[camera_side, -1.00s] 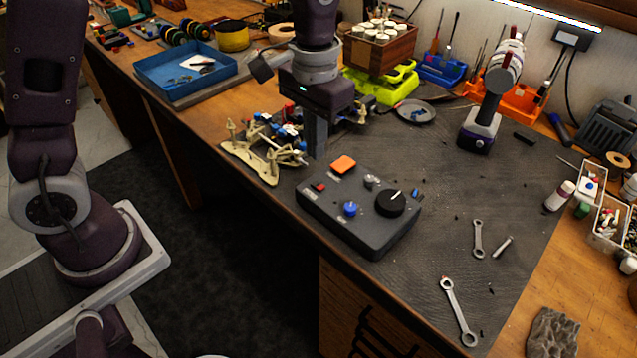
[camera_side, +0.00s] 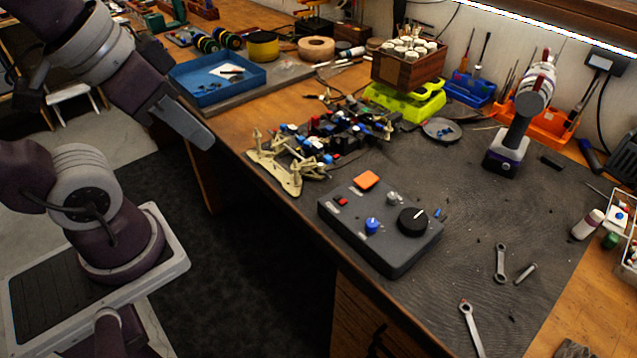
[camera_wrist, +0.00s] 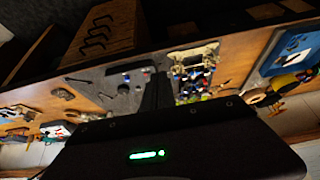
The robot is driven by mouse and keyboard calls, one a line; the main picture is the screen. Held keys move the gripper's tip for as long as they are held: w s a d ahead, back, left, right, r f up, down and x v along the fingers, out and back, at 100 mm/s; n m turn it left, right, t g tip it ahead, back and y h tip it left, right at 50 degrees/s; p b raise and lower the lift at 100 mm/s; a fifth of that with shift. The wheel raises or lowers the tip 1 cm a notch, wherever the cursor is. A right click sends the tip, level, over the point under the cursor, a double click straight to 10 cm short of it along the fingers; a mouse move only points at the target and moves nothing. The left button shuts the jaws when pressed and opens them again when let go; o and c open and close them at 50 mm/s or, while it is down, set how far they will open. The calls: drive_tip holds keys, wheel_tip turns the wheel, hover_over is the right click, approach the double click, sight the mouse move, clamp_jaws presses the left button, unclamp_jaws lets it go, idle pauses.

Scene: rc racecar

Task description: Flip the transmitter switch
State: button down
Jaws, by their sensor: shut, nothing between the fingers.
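The transmitter (camera_side: 375,248) is a dark grey box lying near the front edge of the bench mat. Its top carries an orange block (camera_side: 366,180), a small red switch (camera_side: 341,201), a blue knob (camera_side: 373,226), a black dial (camera_side: 412,221) and a small silver knob or toggle (camera_side: 392,198). I cannot tell any switch position. My gripper (camera_side: 207,142) is shut and empty, raised left of the transmitter and well apart from it. In the wrist view my fingers (camera_wrist: 158,92) stand together, with the transmitter (camera_wrist: 122,84) small beyond them.
A part-built car chassis (camera_side: 330,140) lies left of and behind the transmitter. A blue tray (camera_side: 222,92) stands at the far left. The mat right of the transmitter is mostly clear.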

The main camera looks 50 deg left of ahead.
drive_tip(key=g, duration=0.2)
hover_over(344, 200)
drive_tip(key=s, duration=0.4)
wheel_tip(344, 200, down, 4)
drive_tip(key=shift+w, duration=0.15)
drive_tip(key=shift+f, duration=0.1)
drive_tip(key=x, duration=0.4)
drive_tip(key=s+x, duration=0.1)
drive_tip(key=x, duration=0.8)
drive_tip(key=shift+s+f, duration=0.1)
drive_tip(key=shift+f, duration=0.45)
